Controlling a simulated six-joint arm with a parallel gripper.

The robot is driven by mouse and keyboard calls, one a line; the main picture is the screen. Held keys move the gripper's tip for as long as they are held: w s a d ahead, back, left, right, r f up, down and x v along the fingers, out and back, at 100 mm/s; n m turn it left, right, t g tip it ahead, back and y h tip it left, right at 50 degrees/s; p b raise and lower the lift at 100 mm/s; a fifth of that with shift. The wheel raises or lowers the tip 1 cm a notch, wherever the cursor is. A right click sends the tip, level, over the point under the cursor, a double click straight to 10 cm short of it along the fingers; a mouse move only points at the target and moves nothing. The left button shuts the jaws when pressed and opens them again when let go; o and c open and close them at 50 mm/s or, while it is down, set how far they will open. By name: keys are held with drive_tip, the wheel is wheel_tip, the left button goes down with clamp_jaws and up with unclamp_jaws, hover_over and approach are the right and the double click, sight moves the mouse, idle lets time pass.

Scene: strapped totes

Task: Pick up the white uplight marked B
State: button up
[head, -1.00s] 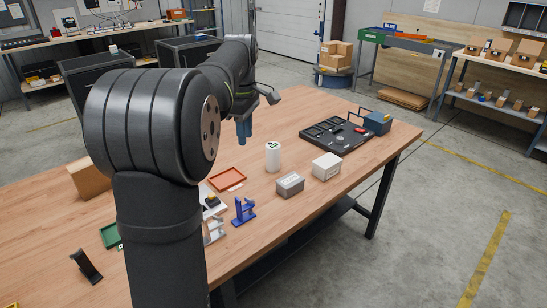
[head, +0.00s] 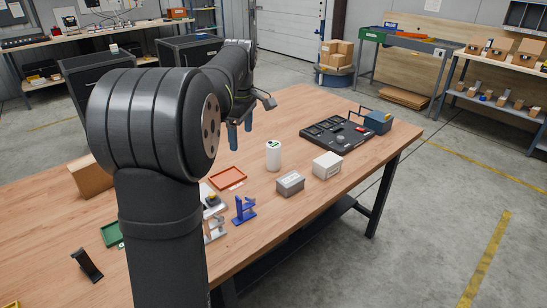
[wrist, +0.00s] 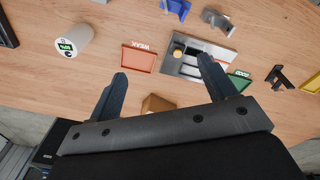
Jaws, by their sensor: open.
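A white upright cylinder (head: 273,157), which looks like the uplight, stands on the wooden table right of my gripper in the head view. In the wrist view the white cylinder (wrist: 74,41) is at the upper left, with a dark and green marking on its end; I cannot read a letter B. My gripper (head: 240,133) is in the air over the table, left of and beyond the cylinder. In the wrist view my gripper (wrist: 162,70) has its fingers wide apart, with nothing between them. The cylinder lies outside the fingers, beyond the left one.
A grey box (head: 290,184) and a white box (head: 327,165) stand near the cylinder. An orange tray marked WEAK (wrist: 138,59), a device with a yellow button (wrist: 180,67) and a green tray marked GOOD (wrist: 238,80) lie nearby. A black panel (head: 335,134) is at the far right.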

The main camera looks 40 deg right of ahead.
drive_tip(key=w+f+m+t+h, duration=0.1)
drive_tip(key=w+f+m+t, duration=0.35)
drive_tip(key=w, duration=0.75)
drive_tip(key=m+g+h, duration=0.1)
drive_tip(key=m+h, duration=1)
drive_tip(key=m, duration=0.5)
approach(270, 156)
drive_tip(key=x, duration=0.7)
drive_tip(key=shift+f, duration=0.15)
drive_tip(key=shift+h, duration=0.3)
drive_tip(key=shift+x, duration=2.9)
drive_tip(key=shift+w, duration=0.1)
